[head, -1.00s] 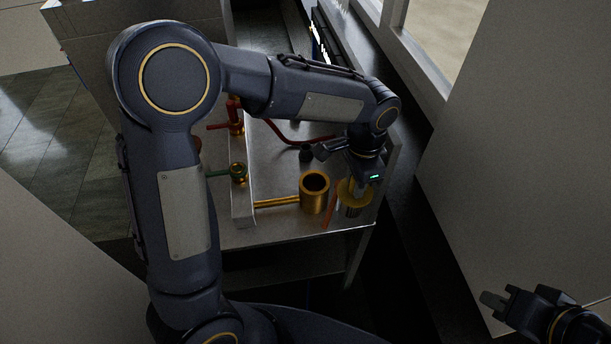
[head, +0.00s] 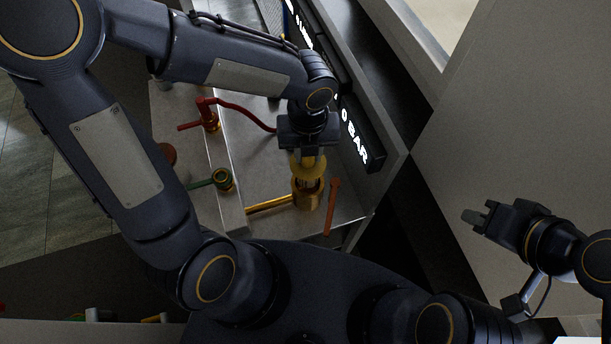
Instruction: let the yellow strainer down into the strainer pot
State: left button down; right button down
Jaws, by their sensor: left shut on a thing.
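My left gripper (head: 307,153) points down and is shut on the yellow strainer (head: 307,167), whose yellow flange shows just under the jaws. The strainer pot (head: 307,201) is a brass-coloured cup on the grey metal bench, directly below it in the head view. The strainer's lower part overlaps the pot's mouth; I cannot tell how far it is inside. The flange is still above the pot's rim. My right gripper (head: 476,217) is at the lower right, away from the bench, empty, with its fingers apart.
A brass pipe (head: 268,205) runs from the pot to a raised block. An orange-red bar (head: 332,207) stands close right of the pot. A green-handled valve (head: 222,180) and a red-handled valve (head: 209,121) are to the left. A lit display (head: 354,134) is behind.

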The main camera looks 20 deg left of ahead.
aim_at(308, 165)
pick_arm(q)
notch_tip(308, 165, down, 5)
jog(key=shift+s+d+r, duration=0.1)
jog(key=shift+s, duration=0.05)
jog(key=shift+f+b, duration=0.55)
jog(key=shift+f, duration=1.85)
jog(key=c, duration=1.1)
grip_release()
jog(key=shift+r, duration=0.1)
jog(key=shift+c, duration=0.2)
jog(key=shift+r, duration=0.25)
notch_tip(308, 165, up, 12)
jog(key=shift+f+p, duration=0.25)
jog(key=shift+p, duration=0.6)
